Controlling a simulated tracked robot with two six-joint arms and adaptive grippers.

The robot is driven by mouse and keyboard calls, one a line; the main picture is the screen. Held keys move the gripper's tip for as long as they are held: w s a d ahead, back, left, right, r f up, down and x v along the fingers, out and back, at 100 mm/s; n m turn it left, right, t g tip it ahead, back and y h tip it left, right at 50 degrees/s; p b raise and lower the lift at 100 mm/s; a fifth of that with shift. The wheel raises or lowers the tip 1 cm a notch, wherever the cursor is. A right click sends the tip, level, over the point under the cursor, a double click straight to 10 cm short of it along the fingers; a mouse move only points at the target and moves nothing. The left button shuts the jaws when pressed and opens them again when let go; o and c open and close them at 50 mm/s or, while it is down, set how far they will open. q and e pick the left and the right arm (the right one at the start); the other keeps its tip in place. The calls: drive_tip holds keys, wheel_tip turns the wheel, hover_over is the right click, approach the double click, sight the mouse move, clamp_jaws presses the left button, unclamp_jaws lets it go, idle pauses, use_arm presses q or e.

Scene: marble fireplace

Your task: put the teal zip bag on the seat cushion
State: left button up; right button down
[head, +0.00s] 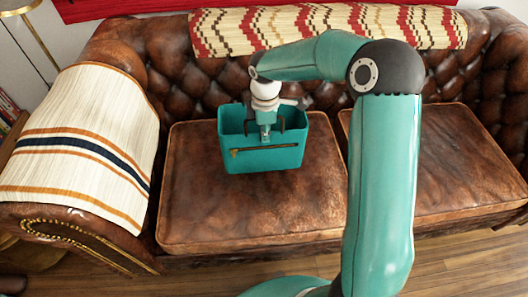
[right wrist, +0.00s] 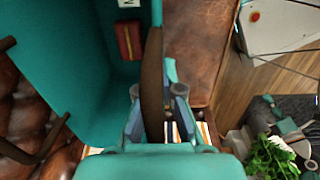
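The teal zip bag (head: 292,157), with an open top and a zip across its front, is upright over the rear part of the left brown leather seat cushion (head: 250,215). Whether its base touches the cushion cannot be told. My right gripper (head: 267,136) is at the bag's front rim, pointing down, with its fingers on either side of the brown handle and the front wall; it appears shut on them. In the right wrist view the gripper (right wrist: 157,110) straddles the brown handle, and the bag's teal inside (right wrist: 60,60) is to the left. My left gripper is not in view.
A red item (right wrist: 129,41) lies inside the bag. The tufted backrest (head: 170,55) is behind, with a patterned throw (head: 330,25) on top. A striped cloth (head: 85,140) covers the left armrest. The front of the left cushion is bare; my right arm crosses the right cushion (head: 455,160).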

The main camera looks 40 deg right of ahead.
wheel_tip(320, 180, down, 7)
drive_tip(key=b, duration=0.1)
idle(0.4)
drive_tip(key=shift+f, duration=0.15)
drive_tip(key=c, duration=1.8)
unclamp_jaws()
drive_tip(key=shift+f, duration=0.15)
drive_tip(key=o, duration=0.5)
wheel_tip(320, 180, up, 12)
drive_tip(key=shift+s+r+p, duration=0.1)
drive_tip(key=shift+r+p, duration=0.1)
drive_tip(key=shift+p, duration=0.85)
